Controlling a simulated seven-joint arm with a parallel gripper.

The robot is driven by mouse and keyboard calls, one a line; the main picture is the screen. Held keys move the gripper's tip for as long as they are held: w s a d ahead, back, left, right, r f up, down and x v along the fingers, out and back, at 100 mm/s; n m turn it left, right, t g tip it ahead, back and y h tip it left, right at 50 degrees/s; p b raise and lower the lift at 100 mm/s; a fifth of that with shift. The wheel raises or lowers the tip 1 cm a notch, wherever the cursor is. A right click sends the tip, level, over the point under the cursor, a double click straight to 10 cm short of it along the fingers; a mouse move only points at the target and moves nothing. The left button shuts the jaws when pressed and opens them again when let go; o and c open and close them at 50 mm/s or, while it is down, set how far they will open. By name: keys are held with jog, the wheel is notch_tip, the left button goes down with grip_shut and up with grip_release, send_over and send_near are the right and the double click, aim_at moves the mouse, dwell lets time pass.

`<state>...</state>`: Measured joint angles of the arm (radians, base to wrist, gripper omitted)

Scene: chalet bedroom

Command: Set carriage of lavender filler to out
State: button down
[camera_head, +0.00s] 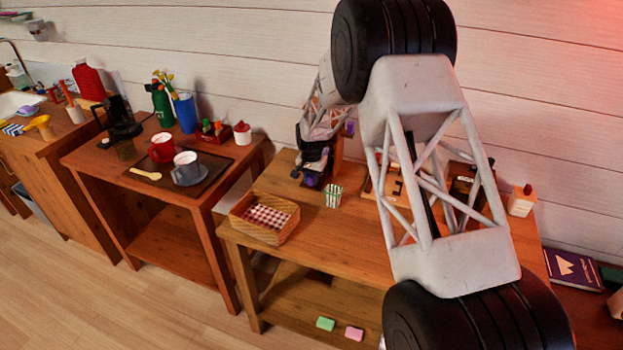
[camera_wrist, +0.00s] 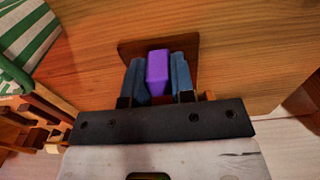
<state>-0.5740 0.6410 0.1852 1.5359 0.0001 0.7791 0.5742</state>
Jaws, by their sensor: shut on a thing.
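The lavender filler shows in the head view as an upright brown wooden post (camera_head: 338,150) with a small lavender part (camera_head: 350,128) near its top; most of it is hidden behind my arm and gripper. My gripper (camera_head: 312,178) is low at the back left of the wooden table. In the wrist view my gripper (camera_wrist: 158,78) has its two blue fingers closed on either side of a purple block (camera_wrist: 157,65), which appears to be the carriage. A dark brown board (camera_wrist: 130,48) lies just beyond the block. I cannot tell how far out the carriage stands.
A basket with checked cloth (camera_head: 267,217) sits at the table's left end. A white bottle (camera_head: 521,201) stands at the right. The table's front middle is clear.

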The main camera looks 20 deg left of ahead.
jog(key=s, duration=1)
jog(key=c, duration=1)
grip_release()
jog(key=shift+o, duration=0.2)
jog(key=shift+w, duration=0.1)
notch_tip(320, 180, up, 8)
jog(key=shift+f, duration=0.1)
